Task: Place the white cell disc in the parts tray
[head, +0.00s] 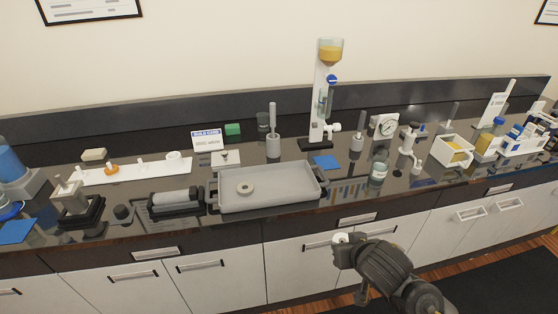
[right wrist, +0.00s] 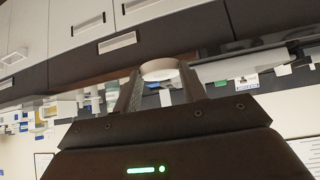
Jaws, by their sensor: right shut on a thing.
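The white cell disc (head: 342,237) is held in my right gripper (head: 347,245), in front of the counter's cabinet doors and below the counter top. In the right wrist view the disc (right wrist: 160,69) sits between the two fingertips (right wrist: 158,88), which are shut on it. The grey parts tray (head: 285,188) lies on the counter, up and to the left of the gripper in the head view. A grey ring-shaped part (head: 245,188) lies in the tray's left half; the rest of the tray is bare. My left gripper is not in view.
A dark roller fixture (head: 175,201) stands left of the tray. A tall white stand with an oil funnel (head: 329,60) rises behind it. A glass jar (head: 378,172) and blue pad (head: 327,161) are to its right. The counter's front edge lies between gripper and tray.

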